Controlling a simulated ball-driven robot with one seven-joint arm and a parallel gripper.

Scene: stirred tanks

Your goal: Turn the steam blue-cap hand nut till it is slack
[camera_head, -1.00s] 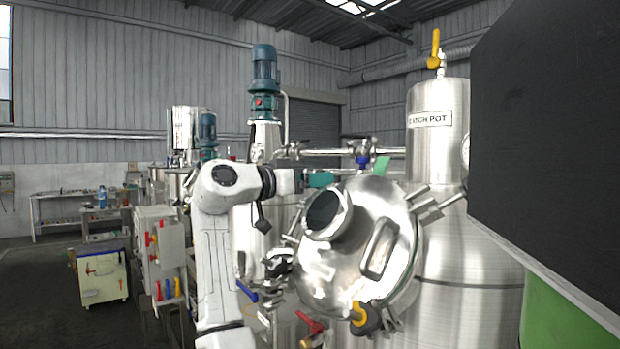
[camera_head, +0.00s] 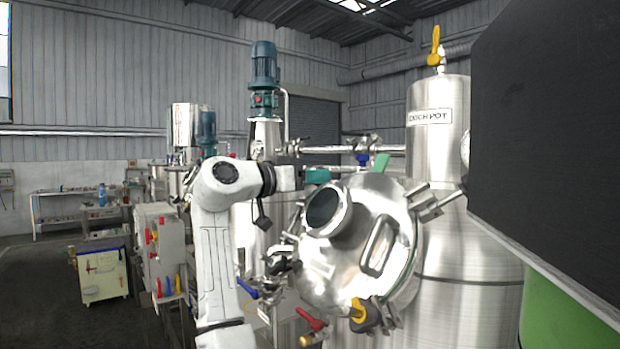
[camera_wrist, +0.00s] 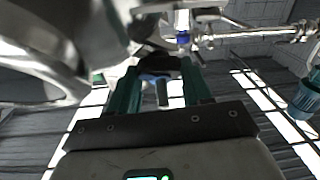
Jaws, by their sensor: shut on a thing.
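A bright blue fitting (camera_wrist: 183,38) shows just beyond the fingertips. It looks like the blue piece on the pipe in the head view (camera_head: 362,160). The fingertips are partly hidden in the head view.
The open steel lid (camera_head: 340,255) with its sight port and handle is close to my arm. The catch pot (camera_head: 440,150) stands behind it at right. A large dark panel (camera_head: 545,130) blocks the right side. Floor at the left is free near the cart (camera_head: 102,277).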

